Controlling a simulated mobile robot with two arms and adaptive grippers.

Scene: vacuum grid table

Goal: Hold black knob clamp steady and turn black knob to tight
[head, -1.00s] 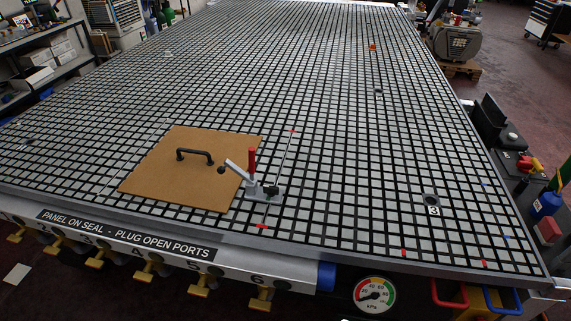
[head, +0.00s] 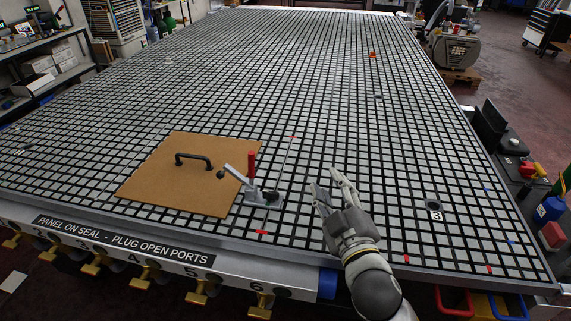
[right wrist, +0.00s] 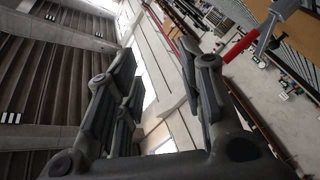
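A grey toggle clamp (head: 250,187) stands on the grid table at the right edge of a brown panel (head: 165,190). It has an upright red handle (head: 251,164) and an arm reaching left over the panel, with a dark tip. A small black knob (head: 272,194) shows low on the clamp's right side; its setting cannot be read. My right gripper (head: 325,180) is open and empty above the table, to the right of the clamp and apart from it. In the right wrist view its fingers (right wrist: 165,68) are spread, and the red handle (right wrist: 241,46) shows beyond them at upper right.
The panel has a black handle (head: 193,160). A thin rod (head: 284,163) runs between red marks behind the clamp. Brass valves line the front edge (head: 140,276). The grid around the clamp is mostly clear.

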